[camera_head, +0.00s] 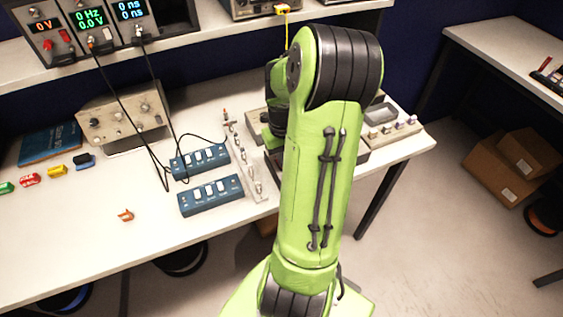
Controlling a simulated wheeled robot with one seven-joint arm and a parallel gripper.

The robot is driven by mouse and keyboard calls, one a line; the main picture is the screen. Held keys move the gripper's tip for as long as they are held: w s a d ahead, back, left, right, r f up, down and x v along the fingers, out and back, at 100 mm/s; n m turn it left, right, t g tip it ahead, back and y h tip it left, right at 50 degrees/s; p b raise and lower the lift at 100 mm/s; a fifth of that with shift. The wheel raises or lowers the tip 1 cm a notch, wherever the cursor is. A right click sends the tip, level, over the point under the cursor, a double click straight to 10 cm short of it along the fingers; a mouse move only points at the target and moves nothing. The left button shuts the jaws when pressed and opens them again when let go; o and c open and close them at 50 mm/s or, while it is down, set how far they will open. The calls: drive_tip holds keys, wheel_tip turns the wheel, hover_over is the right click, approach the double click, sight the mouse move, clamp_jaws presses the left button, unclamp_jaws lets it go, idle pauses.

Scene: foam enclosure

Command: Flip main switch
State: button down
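My green arm stands upright across the middle right of the head view and bends down behind itself near the bench. The gripper itself does not show; the upper arm covers that place. I cannot tell which control is the main switch. Candidates in view are the switches on two blue boxes, the rear one (181,165) wired with black leads and the front one (212,207) nearer the bench edge. A grey instrument (398,129) with small buttons lies right of my arm, partly hidden. The switch positions are too small to read.
The white bench (90,225) carries a beige knob box (100,141), a blue book (50,143), several coloured pieces and an orange piece (126,215). A shelf (220,38) with lit meters (90,20) hangs above. Cardboard boxes (490,172) stand on the floor at right.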

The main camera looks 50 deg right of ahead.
drive_tip(key=shift+f, duration=0.25)
wheel_tip(320, 180, up, 7)
drive_tip(key=p, duration=0.6)
drive_tip(key=shift+r, duration=0.15)
idle(0.3)
